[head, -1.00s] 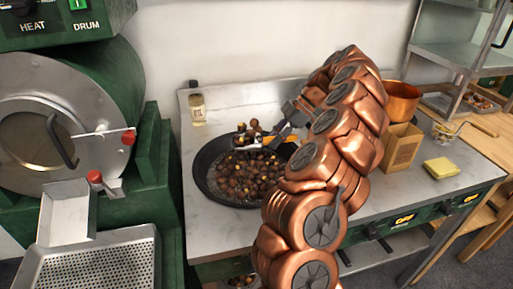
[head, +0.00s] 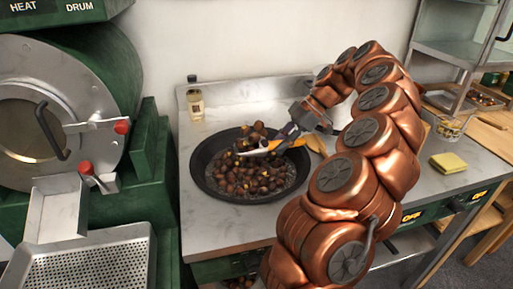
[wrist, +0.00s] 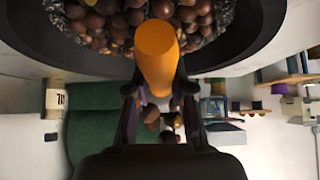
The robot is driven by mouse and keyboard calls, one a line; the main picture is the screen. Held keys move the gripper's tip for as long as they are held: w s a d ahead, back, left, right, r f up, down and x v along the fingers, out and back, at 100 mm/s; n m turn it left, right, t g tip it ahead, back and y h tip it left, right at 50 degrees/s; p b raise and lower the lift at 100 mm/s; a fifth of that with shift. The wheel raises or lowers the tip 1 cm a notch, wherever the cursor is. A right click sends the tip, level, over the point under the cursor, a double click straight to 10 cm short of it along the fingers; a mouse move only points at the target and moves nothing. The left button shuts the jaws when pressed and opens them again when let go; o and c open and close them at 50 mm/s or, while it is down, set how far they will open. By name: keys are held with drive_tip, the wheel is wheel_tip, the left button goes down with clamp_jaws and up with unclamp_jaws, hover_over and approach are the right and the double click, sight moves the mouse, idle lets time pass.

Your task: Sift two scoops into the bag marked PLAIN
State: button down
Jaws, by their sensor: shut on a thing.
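My gripper (head: 294,132) is shut on the orange handle of a scoop (head: 284,146); the handle also shows between the fingers in the wrist view (wrist: 157,60). The scoop's bowl carries a heap of chestnuts (head: 256,134) and is over the black pan (head: 200,178), near its back right side. Loose chestnuts (head: 252,183) fill much of the pan. The pan rim also shows in the wrist view (wrist: 60,45). A few chestnuts (wrist: 152,118) show between the fingers there; I cannot tell what they rest on. The PLAIN bag cannot be made out; my arm covers much of the counter's right part.
A small bottle (head: 195,104) stands at the back left of the counter (head: 225,230). A yellow cloth (head: 448,162) and a glass container (head: 450,125) are at the right. The green roaster drum (head: 95,75) and its perforated tray (head: 105,265) stand at the left.

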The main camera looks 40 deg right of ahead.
drive_tip(key=shift+w+r, duration=0.1)
drive_tip(key=shift+w, duration=0.05)
drive_tip(key=w, duration=0.1)
drive_tip(key=w+d+p, duration=0.1)
drive_tip(key=w, duration=0.1)
drive_tip(key=w+d, duration=0.1)
drive_tip(key=shift+w+p, duration=0.2)
drive_tip(key=shift+p, duration=0.2)
drive_tip(key=s+b, duration=0.1)
drive_tip(key=s+a+b, duration=0.1)
drive_tip(key=b, duration=0.1)
drive_tip(key=s+b, duration=0.1)
drive_tip(key=s, duration=0.1)
drive_tip(key=shift+a+f+b, duration=0.25)
drive_tip(key=shift+a+b, duration=0.15)
drive_tip(key=shift+s+a+r, duration=0.1)
drive_tip(key=shift+s+r, duration=0.1)
drive_tip(key=shift+s, duration=0.15)
drive_tip(key=shift+w, duration=0.1)
